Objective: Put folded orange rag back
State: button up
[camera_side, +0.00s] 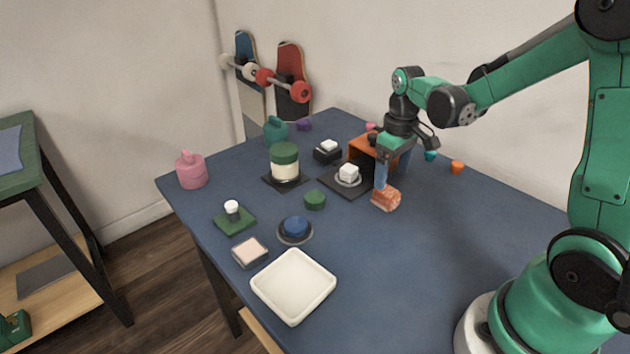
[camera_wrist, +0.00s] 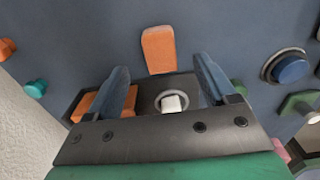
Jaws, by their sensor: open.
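The folded orange rag (camera_side: 386,199) lies on the blue table, in front of the orange box-like holder (camera_side: 373,146). In the wrist view the rag (camera_wrist: 158,50) shows just beyond my fingertips, between them left to right. My gripper (camera_side: 381,184) points down over the table, with a blue finger close behind the rag in the side view. In the wrist view my gripper (camera_wrist: 161,67) has its two fingers wide apart with nothing between them. I cannot tell whether a finger touches the rag. The orange holder (camera_wrist: 98,103) is partly hidden behind the left finger.
A dark plate with a white block (camera_side: 348,172) stands left of the rag. A green-lidded jar (camera_side: 285,163), a green disc (camera_side: 315,200), a blue round piece (camera_side: 295,228) and a white tray (camera_side: 293,287) stand farther left. The table's right front is clear.

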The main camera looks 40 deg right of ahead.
aim_at(388, 192)
notch_tip(388, 192, up, 7)
jog(key=s+a+t, duration=0.3)
jog(key=a+t, duration=0.4)
jog(key=a, duration=0.5)
jog(key=shift+s+r, duration=0.35)
jog(key=shift+r, duration=0.1)
